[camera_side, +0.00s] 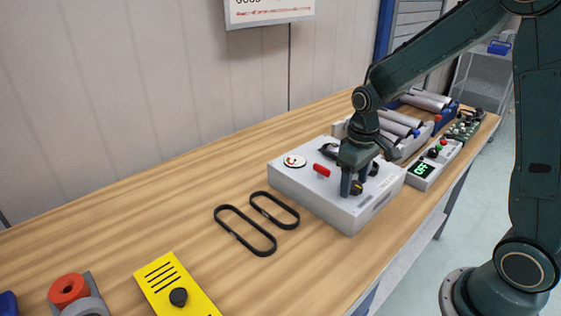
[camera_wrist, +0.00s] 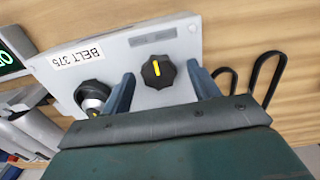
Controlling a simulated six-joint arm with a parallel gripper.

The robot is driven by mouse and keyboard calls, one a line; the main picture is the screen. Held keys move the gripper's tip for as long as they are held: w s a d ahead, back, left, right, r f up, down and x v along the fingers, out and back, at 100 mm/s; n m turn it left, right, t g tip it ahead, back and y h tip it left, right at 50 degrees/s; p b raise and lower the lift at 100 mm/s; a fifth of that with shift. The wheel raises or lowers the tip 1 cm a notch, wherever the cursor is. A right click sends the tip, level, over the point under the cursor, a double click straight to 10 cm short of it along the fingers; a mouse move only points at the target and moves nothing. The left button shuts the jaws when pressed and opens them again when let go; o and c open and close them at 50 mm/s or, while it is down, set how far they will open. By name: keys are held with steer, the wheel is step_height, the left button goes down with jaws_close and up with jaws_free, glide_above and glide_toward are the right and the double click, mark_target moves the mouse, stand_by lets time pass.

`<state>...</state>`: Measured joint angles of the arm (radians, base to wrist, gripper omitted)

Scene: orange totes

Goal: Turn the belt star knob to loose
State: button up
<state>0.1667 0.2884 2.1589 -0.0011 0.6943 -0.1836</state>
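The belt star knob (camera_wrist: 158,71) is black and lobed with a yellow pointer line. It sits on the top of a light grey box (camera_wrist: 186,32), beside a "BELT 375" label (camera_wrist: 77,56). In the wrist view its yellow line runs nearly up and down. My gripper (camera_wrist: 162,74) is open, one finger on each side of the knob; a gap shows between the knob and each finger. In the side view my gripper (camera_side: 354,188) points down over the box (camera_side: 310,185), and the fingers partly hide the knob.
The box also carries a red lever (camera_side: 321,170) and a round dial (camera_side: 294,160). Two black belts (camera_side: 245,230) lie on the wooden table.

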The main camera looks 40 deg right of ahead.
mark_target(357, 188)
steer(key=shift+r, duration=0.15)
step_height(357, 188, up, 14)
steer(key=shift+f, duration=0.2)
stand_by(0.6)
steer(key=shift+s, duration=0.1)
steer(key=s+a+r+t, duration=0.1)
steer(key=s+a+t, duration=0.1)
steer(key=s, duration=0.6)
steer(key=s+a+r+t, duration=0.1)
steer(key=s+a+t, duration=0.2)
steer(key=s, duration=0.6)
steer(key=shift+a+r+t, duration=0.2)
steer(key=shift+a+t, duration=0.1)
steer(key=shift+a, duration=0.15)
